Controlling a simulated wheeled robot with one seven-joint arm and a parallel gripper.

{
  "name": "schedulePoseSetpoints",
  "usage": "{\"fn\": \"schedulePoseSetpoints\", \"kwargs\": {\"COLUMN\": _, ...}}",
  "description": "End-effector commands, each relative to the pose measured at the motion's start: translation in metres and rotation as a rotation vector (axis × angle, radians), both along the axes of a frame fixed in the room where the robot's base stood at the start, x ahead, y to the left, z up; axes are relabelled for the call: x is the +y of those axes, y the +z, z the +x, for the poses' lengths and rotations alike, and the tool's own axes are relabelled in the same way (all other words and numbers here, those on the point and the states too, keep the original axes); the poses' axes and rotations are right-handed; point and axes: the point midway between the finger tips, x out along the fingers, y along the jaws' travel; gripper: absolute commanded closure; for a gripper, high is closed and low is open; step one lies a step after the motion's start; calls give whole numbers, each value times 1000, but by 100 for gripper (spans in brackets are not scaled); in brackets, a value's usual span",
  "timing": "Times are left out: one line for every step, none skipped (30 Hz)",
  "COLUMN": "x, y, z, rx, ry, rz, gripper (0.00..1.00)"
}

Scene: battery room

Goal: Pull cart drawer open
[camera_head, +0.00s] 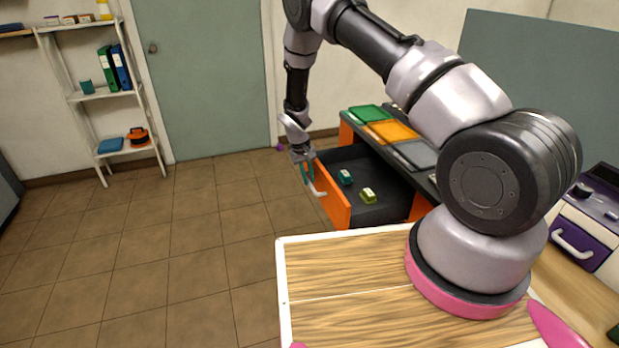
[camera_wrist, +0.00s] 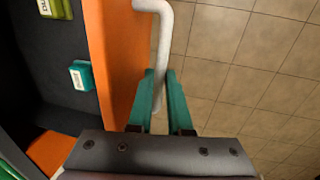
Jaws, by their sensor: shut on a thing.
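The cart (camera_head: 424,207) has an orange-fronted drawer (camera_head: 333,193) that stands well out, with its dark inside showing. A white bar handle (camera_head: 319,192) runs along the drawer front. My gripper (camera_head: 307,172) is at the far end of that handle, and its teal fingers are shut on it. In the wrist view the white handle (camera_wrist: 164,40) passes between the fingertips (camera_wrist: 162,85), beside the orange front (camera_wrist: 118,60). A teal block (camera_head: 346,177) and a yellow-green block (camera_head: 368,195) lie in the drawer.
Green, orange and grey trays (camera_head: 390,131) sit on the cart top. A wooden-topped surface (camera_head: 345,290) is in front, under my arm. Open tiled floor (camera_head: 170,240) lies left of the drawer. A white shelf (camera_head: 100,95) and a grey-green door (camera_head: 205,80) stand behind.

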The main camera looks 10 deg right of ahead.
Motion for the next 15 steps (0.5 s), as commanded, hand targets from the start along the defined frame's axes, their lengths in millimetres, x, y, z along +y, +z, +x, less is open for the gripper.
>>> {"fn": "schedulePoseSetpoints", "kwargs": {"x": 0, "y": 0, "z": 0, "rx": 0, "ry": 0, "rz": 0, "gripper": 100}}
{"fn": "schedulePoseSetpoints", "kwargs": {"x": 0, "y": 0, "z": 0, "rx": 0, "ry": 0, "rz": 0, "gripper": 100}}
{"fn": "schedulePoseSetpoints", "kwargs": {"x": 0, "y": 0, "z": 0, "rx": 0, "ry": 0, "rz": 0, "gripper": 68}}
{"fn": "schedulePoseSetpoints", "kwargs": {"x": 0, "y": 0, "z": 0, "rx": 0, "ry": 0, "rz": 0, "gripper": 56}}
{"fn": "schedulePoseSetpoints", "kwargs": {"x": 0, "y": 0, "z": 0, "rx": 0, "ry": 0, "rz": 0, "gripper": 53}}
{"fn": "schedulePoseSetpoints", "kwargs": {"x": 0, "y": 0, "z": 0, "rx": 0, "ry": 0, "rz": 0, "gripper": 53}}
{"fn": "schedulePoseSetpoints", "kwargs": {"x": 0, "y": 0, "z": 0, "rx": 0, "ry": 0, "rz": 0, "gripper": 53}}
{"fn": "schedulePoseSetpoints", "kwargs": {"x": 0, "y": 0, "z": 0, "rx": 0, "ry": 0, "rz": 0, "gripper": 53}}
{"fn": "schedulePoseSetpoints", "kwargs": {"x": 0, "y": 0, "z": 0, "rx": 0, "ry": 0, "rz": 0, "gripper": 53}}
{"fn": "schedulePoseSetpoints", "kwargs": {"x": 0, "y": 0, "z": 0, "rx": 0, "ry": 0, "rz": 0, "gripper": 53}}
{"fn": "schedulePoseSetpoints", "kwargs": {"x": 0, "y": 0, "z": 0, "rx": 0, "ry": 0, "rz": 0, "gripper": 53}}
{"fn": "schedulePoseSetpoints", "kwargs": {"x": 0, "y": 0, "z": 0, "rx": 0, "ry": 0, "rz": 0, "gripper": 53}}
{"fn": "schedulePoseSetpoints", "kwargs": {"x": 0, "y": 0, "z": 0, "rx": 0, "ry": 0, "rz": 0, "gripper": 53}}
{"fn": "schedulePoseSetpoints", "kwargs": {"x": 0, "y": 1, "z": 0, "rx": 0, "ry": 0, "rz": 0, "gripper": 53}}
{"fn": "schedulePoseSetpoints", "kwargs": {"x": 0, "y": 3, "z": 0, "rx": -1, "ry": 0, "rz": 0, "gripper": 53}}
